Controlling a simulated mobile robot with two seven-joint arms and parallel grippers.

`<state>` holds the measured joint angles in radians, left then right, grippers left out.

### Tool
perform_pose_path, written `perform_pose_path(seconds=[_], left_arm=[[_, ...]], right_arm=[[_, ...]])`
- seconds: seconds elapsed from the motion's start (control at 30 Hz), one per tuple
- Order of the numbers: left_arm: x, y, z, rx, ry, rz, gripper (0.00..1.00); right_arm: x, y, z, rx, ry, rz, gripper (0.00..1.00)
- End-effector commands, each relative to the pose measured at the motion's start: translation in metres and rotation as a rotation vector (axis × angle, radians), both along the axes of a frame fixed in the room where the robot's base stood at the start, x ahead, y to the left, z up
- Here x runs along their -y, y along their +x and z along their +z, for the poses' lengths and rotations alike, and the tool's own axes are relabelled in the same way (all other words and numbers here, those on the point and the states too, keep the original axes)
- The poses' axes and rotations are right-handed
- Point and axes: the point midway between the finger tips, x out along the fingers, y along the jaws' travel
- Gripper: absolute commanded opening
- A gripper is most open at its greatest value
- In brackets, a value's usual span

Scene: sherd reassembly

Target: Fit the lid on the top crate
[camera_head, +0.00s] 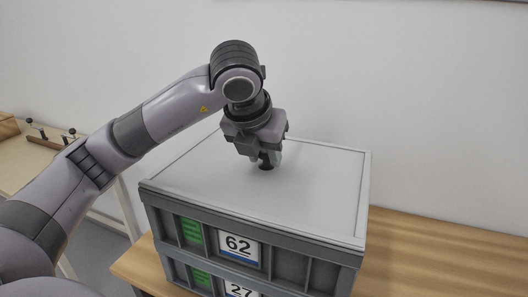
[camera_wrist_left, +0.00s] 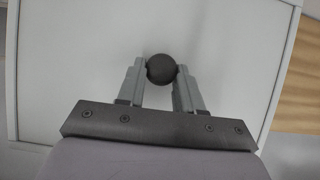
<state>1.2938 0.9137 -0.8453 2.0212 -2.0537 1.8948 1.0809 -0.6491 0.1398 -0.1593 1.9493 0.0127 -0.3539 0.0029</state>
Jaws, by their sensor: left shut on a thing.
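The lid (camera_head: 313,190) is a flat light grey panel with a raised rim. It lies over the top crate (camera_head: 292,265), a grey crate with a label reading 62 and a green card. I cannot tell whether the lid is fully seated all round. My left gripper (camera_head: 268,163) points down at the lid's middle and is shut on the lid's dark round knob. The left wrist view shows the knob (camera_wrist_left: 161,69) between the two fingertips (camera_wrist_left: 161,74), with the lid (camera_wrist_left: 215,60) below. My right gripper is not in view.
A second crate (camera_head: 188,272) labelled 27 is under the top crate. The stack stands on a wooden table (camera_head: 440,250), with bare table to its right. A white wall is close behind. Another bench (camera_head: 30,160) with small dark-knobbed items is at the far left.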

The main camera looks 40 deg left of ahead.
Motion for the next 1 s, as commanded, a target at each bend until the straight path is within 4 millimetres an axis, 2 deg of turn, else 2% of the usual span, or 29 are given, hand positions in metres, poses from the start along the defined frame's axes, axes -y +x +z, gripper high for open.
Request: perform_pose_path(seconds=[0.23, 0.27, 0.33, 0.7, 1.0], left_arm=[[0.0, 0.0, 0.001, 0.002, -0.001, 0.0, 0.0], [0.0, 0.0, 0.001, 0.002, -0.001, 0.0, 0.42], [0.0, 0.0, 0.001, 0.002, -0.001, 0.0, 0.65], [0.0, 0.0, 0.0, 0.0, 0.0, 0.0, 0.65], [0.007, -0.024, 0.045, 0.006, 0.0, -0.003, 0.65]], right_arm=[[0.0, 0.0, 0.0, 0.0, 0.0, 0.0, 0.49], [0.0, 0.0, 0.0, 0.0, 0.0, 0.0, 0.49], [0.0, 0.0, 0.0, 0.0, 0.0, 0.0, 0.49], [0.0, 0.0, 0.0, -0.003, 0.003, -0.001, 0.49], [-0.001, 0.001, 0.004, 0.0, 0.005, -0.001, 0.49]])
